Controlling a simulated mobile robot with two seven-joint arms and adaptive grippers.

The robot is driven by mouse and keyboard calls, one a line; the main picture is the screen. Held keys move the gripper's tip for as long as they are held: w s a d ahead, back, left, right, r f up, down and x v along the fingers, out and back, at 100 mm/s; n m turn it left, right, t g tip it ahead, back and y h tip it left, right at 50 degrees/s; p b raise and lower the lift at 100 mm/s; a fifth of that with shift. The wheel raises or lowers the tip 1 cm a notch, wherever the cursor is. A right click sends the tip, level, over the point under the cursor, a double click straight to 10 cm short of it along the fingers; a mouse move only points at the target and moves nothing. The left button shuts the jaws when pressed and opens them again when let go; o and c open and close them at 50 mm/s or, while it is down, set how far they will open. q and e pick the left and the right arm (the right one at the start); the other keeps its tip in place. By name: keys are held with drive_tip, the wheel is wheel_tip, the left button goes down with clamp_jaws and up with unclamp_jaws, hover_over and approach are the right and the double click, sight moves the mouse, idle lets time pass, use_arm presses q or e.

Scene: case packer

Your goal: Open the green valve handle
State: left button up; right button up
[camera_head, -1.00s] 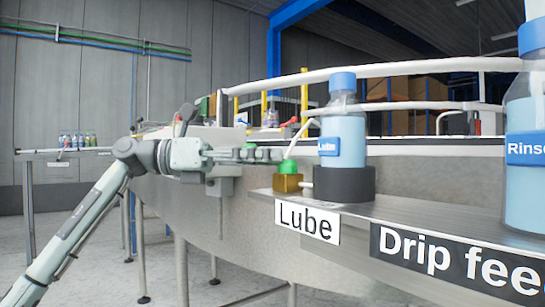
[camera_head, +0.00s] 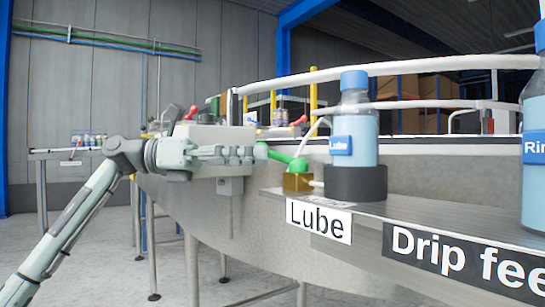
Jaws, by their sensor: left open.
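The green valve handle (camera_head: 282,157) sits on top of a brass valve block (camera_head: 297,182) at the edge of the shelf, above the "Lube" label (camera_head: 318,220). It points left from the block and ends in a round green knob. My left gripper (camera_head: 246,155) comes in from the left with its fingers pointing right. It is open, and its fingertips are close to the knob. I cannot tell whether they touch it. Nothing shows between the fingers. My right gripper is out of view.
A blue-capped Lube bottle (camera_head: 354,115) stands in a dark holder (camera_head: 356,184) just right of the valve. A Rinse bottle (camera_head: 535,180) stands at the right edge. A white guard rail (camera_head: 400,67) and the conveyor lie behind. The floor at lower left is open.

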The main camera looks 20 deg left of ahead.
use_arm(q)
drive_tip(key=v, duration=0.7)
drive_tip(key=shift+a, duration=0.35)
drive_tip(key=shift+s, duration=0.1)
